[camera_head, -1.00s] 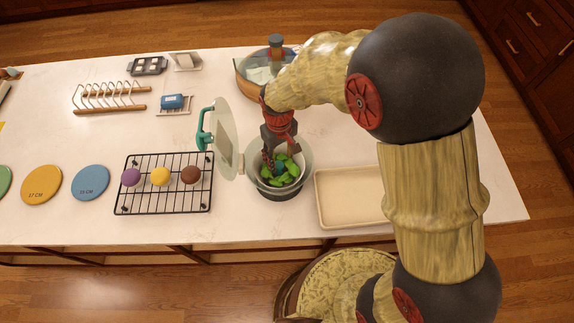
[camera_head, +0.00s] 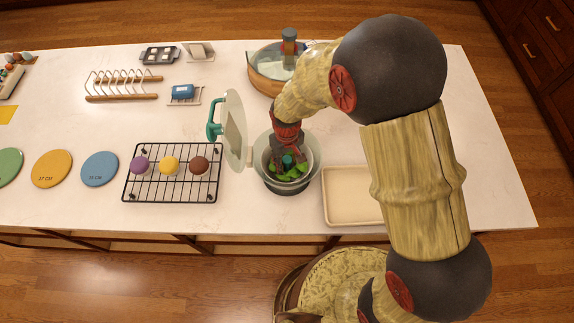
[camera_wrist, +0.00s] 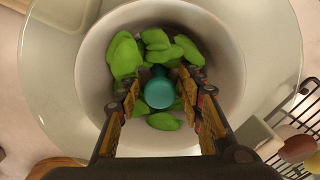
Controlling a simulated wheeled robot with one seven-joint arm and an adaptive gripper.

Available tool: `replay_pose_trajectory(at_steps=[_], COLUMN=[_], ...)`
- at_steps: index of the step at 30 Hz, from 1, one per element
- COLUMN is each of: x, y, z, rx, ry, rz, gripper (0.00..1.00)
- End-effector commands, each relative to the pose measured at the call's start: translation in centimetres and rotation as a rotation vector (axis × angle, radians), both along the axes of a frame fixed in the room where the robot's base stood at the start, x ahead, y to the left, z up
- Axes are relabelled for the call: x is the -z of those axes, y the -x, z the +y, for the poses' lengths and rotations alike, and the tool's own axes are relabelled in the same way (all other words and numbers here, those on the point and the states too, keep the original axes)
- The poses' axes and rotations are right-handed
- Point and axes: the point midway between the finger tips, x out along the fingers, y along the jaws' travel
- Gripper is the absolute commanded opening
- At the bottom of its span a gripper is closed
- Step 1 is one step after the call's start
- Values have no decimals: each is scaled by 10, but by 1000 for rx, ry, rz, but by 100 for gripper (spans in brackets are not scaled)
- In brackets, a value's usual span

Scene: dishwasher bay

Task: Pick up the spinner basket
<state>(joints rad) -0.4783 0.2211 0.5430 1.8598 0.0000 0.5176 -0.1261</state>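The spinner basket (camera_head: 306,158) is a pale grey round basket with green leaves in it. It sits inside the clear spinner bowl (camera_head: 317,168). In the wrist view the basket (camera_wrist: 228,62) surrounds a teal knob (camera_wrist: 160,92) at its middle, with green leaves (camera_wrist: 125,55) around it. My gripper (camera_wrist: 160,90) reaches down into the basket, its two fingers on either side of the knob. The fingers are apart, with a small gap to the knob on each side. In the head view my gripper (camera_head: 287,150) hides part of the basket.
The clear lid (camera_head: 235,130) with a teal handle stands tilted left of the bowl. A cream tray (camera_head: 350,212) is close on the right. A wooden-sided round container (camera_head: 262,82) stands behind.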

Motion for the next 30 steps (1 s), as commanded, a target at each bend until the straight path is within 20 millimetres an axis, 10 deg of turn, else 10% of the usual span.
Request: replay_pose_trajectory(at_steps=[18,30], x=[0,0], y=[0,0], z=[0,0], rx=[0,0], ry=[0,-1], rz=[0,-1], gripper=[0,0])
